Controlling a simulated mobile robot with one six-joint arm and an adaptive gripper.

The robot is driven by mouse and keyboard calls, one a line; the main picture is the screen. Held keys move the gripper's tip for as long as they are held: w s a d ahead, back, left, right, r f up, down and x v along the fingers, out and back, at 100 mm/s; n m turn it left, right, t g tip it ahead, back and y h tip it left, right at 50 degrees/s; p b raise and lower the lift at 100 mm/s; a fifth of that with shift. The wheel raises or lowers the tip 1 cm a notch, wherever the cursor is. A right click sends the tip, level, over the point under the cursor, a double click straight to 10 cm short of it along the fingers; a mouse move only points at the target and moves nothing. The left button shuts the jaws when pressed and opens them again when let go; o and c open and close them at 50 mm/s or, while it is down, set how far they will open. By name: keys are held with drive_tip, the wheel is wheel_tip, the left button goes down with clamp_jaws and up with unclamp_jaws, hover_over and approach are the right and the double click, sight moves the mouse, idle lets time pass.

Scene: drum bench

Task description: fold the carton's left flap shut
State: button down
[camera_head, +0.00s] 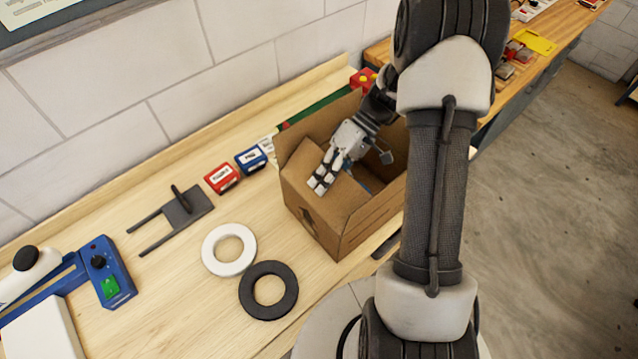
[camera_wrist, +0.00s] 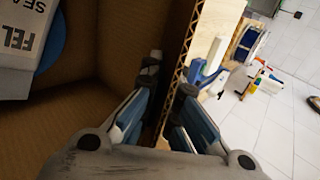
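The open cardboard carton (camera_head: 372,218) stands on the bench. A tan cardboard panel, seemingly its left flap (camera_head: 343,204), slants at the carton's left side under my gripper. My gripper (camera_head: 321,181) reaches in from above, its fingers at this left side. In the wrist view my gripper (camera_wrist: 168,85) has its fingers on both sides of a corrugated cardboard edge (camera_wrist: 184,62). The fingertips are close together, but I cannot tell if they pinch the cardboard. A grey labelled item (camera_wrist: 28,45) with a blue round part lies inside the carton.
Left of the carton are a red box (camera_head: 222,178), a blue box (camera_head: 251,160), a grey fork-shaped tool (camera_head: 184,209), a white ring (camera_head: 212,253) and a black ring (camera_head: 252,300). A blue device (camera_head: 107,272) sits farther left. Bare wood lies between them.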

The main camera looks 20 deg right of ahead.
drive_tip(key=shift+w+d+f+y+b, duration=0.1)
drive_tip(key=shift+d+f+y+b, duration=0.25)
drive_tip(key=shift+y, duration=0.35)
drive_tip(key=shift+a, duration=0.1)
drive_tip(key=c, duration=1.8)
unclamp_jaws()
drive_tip(key=shift+c, duration=0.2)
drive_tip(key=v, duration=1.2)
drive_tip(key=shift+w+f, duration=0.2)
drive_tip(key=shift+c, duration=0.3)
